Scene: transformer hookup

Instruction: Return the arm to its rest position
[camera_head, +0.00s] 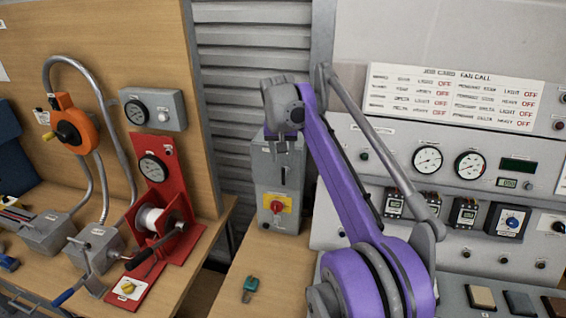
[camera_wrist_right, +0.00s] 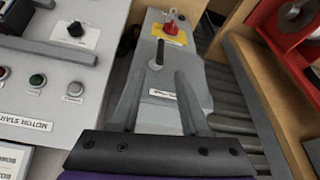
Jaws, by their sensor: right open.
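My right arm (camera_head: 345,175), purple and grey, rises from the lower middle of the head view and bends down at its top. My right gripper (camera_head: 283,143) hangs in front of the upper part of a grey switch box (camera_head: 262,178). In the right wrist view the two fingers of the gripper (camera_wrist_right: 160,78) are apart, with nothing seen held between them. Beyond them is the grey box (camera_wrist_right: 195,80) with its dark-tipped lever (camera_wrist_right: 156,55) and red knob (camera_wrist_right: 171,27). I cannot tell whether the fingers touch the box. My left gripper does not show.
A control panel (camera_head: 470,140) with dials and meters stands right of my arm. A small teal object (camera_head: 250,284) lies on the bench below the box. At left are a red winch stand (camera_head: 180,192), an orange device (camera_head: 72,128) and cables. A shutter gap separates the benches.

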